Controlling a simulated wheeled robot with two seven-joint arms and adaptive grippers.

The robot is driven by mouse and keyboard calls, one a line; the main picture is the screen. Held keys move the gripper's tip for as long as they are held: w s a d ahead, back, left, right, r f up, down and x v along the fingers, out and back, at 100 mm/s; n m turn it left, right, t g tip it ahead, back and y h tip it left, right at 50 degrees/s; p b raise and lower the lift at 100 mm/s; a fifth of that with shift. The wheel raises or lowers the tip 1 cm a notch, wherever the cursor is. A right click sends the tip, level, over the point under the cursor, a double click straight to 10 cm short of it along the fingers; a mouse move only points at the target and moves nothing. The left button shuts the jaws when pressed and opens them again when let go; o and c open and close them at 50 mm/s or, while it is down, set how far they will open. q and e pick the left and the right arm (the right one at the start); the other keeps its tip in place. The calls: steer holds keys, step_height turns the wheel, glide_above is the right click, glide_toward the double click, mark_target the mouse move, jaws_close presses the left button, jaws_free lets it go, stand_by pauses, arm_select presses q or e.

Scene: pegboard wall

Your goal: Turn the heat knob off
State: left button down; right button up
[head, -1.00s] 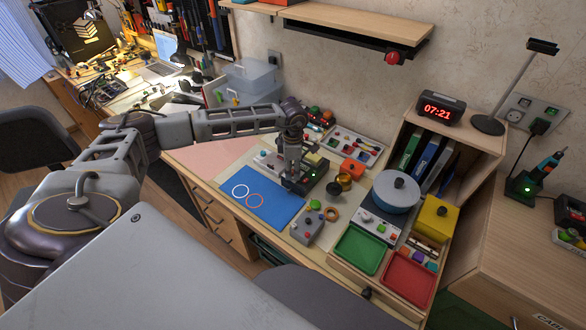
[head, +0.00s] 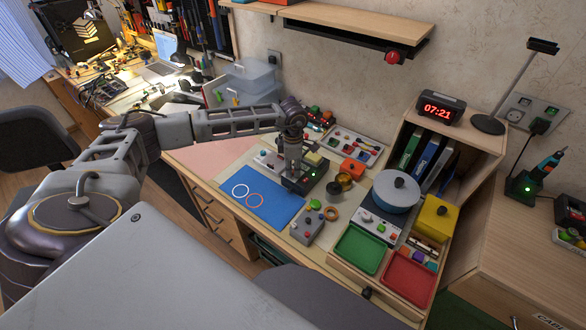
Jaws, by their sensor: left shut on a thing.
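My left gripper (head: 292,173) points down at a black box (head: 318,184) with a lit green lamp on the worktable. Its fingers are shut on a small part on top of the box, probably the heat knob. The fingers hide that part, so its shape and setting cannot be told. My right gripper is not in view.
A blue mat (head: 262,203) lies left of the box. Brass-coloured pieces, a blue pot (head: 397,190), a green tray (head: 359,250) and a red tray (head: 408,279) are to the right. A shelf (head: 350,27) hangs above.

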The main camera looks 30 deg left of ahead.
mark_target(293, 170)
arm_select(q)
steer(key=n, duration=0.5)
steer(key=shift+b, duration=0.35)
steer(key=n, duration=0.4)
steer(key=shift+n, duration=0.3)
steer(key=n, duration=0.4)
steer(key=shift+n, duration=0.3)
steer(key=n, duration=0.5)
steer(key=shift+n, duration=0.3)
steer(key=c, duration=1.3)
jaws_free()
step_height(293, 170, up, 12)
